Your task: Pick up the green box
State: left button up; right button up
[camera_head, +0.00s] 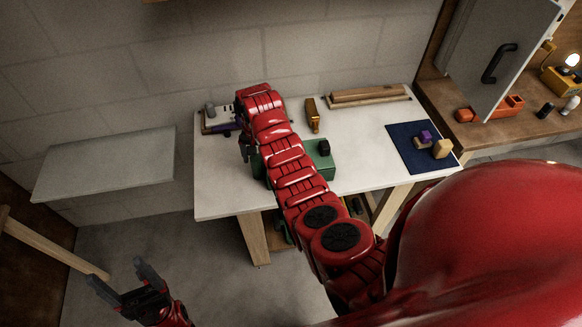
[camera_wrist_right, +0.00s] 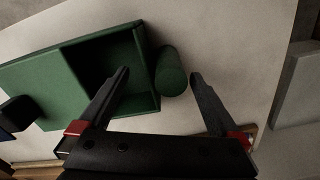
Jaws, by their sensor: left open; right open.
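The green box (camera_head: 321,160) lies on the white table, partly hidden behind my right arm in the head view. In the right wrist view the box (camera_wrist_right: 80,53) shows an open dark compartment at its near end. A green cylinder (camera_wrist_right: 170,72) stands beside that end. My right gripper (camera_wrist_right: 160,73) is open and empty. One finger overlaps the compartment in the picture, the other is outside the box, and the cylinder shows between them; contact cannot be told. My left gripper (camera_head: 118,286) is open and empty, low at the left, away from the table.
A blue mat (camera_head: 408,157) with small blocks lies at the table's right. An orange-brown tool (camera_head: 312,115) and wooden pieces (camera_head: 368,96) lie at the back. A grey shelf (camera_head: 105,165) is left of the table.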

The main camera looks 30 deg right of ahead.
aim_at(260, 169)
jog(key=shift+s+f+p, duration=0.1)
jog(key=shift+f+p, duration=0.4)
jog(key=shift+f, duration=0.05)
jog(key=f, duration=0.1)
jog(key=f+p, duration=0.1)
jog(key=shift+a+f, duration=0.2)
jog(key=shift+f, duration=1.05)
grip_shut()
